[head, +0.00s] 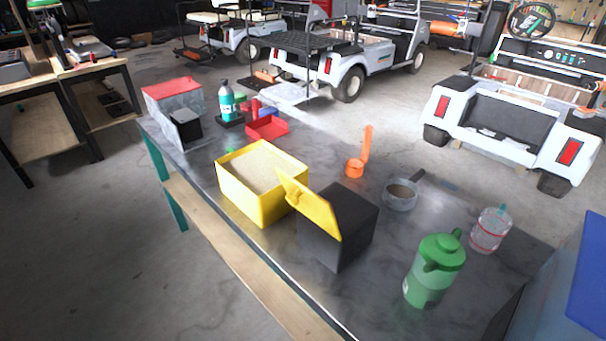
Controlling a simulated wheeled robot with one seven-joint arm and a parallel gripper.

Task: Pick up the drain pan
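A small round grey pan (400,195) with a dark handle stands on the dark workbench (360,290), right of the middle. It looks most like the drain pan, though I cannot be sure. Its inside looks brownish; I cannot tell what is in it. A shallow red tray (267,128) lies farther back on the bench. My gripper is not in view.
Near the grey pan stand an orange scoop (355,167), a black box with a yellow lid (345,225), a green-lidded jug (434,270) and a clear jar (490,230). A yellow bin (240,197) holds sandy material. Golf carts (345,75) stand behind.

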